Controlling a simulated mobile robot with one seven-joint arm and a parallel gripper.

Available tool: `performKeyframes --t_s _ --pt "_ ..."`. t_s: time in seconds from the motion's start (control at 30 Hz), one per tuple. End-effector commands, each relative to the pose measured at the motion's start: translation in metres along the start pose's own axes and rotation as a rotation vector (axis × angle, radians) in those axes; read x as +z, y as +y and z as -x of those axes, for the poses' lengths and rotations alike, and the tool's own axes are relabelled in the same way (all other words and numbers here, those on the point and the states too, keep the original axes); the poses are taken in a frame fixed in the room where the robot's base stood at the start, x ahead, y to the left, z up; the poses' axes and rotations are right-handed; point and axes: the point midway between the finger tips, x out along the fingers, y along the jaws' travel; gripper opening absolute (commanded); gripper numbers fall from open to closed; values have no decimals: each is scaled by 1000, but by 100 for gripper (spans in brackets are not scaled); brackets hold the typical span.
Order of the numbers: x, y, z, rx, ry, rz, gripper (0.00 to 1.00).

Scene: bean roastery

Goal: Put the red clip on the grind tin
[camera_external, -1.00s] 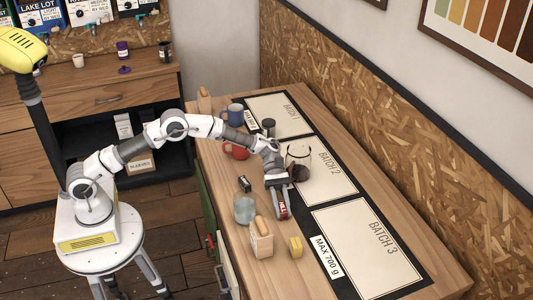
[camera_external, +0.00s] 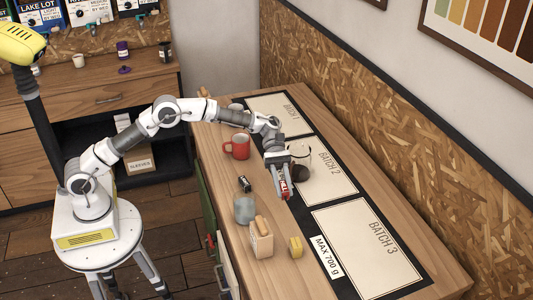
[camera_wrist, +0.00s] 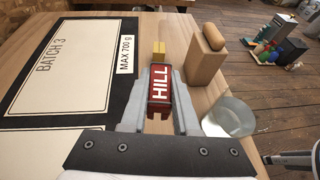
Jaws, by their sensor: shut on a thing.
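My gripper (camera_external: 283,185) is shut on the red clip (camera_external: 284,192), above the near edge of the Batch 2 area. In the wrist view, my gripper (camera_wrist: 160,105) has the red clip (camera_wrist: 160,88) between its fingers, with white letters "HILL" facing up. The clip appears clear of the table. No container is clearly marked as the grind tin. A grey, open, see-through-looking container (camera_external: 244,209) stands left of the clip; it also shows in the wrist view (camera_wrist: 228,117).
A glass carafe (camera_external: 299,152) is close beside my gripper. The Batch 3 mat (camera_external: 365,245) is bare.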

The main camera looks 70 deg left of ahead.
Motion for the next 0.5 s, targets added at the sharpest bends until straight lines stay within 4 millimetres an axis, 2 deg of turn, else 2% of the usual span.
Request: performKeyframes --t_s 0.17,0.27,0.5 --pt "9 0 4 1 0 -1 0" --pt "23 0 10 2 1 -4 0" --pt "91 0 38 3 1 -8 0"
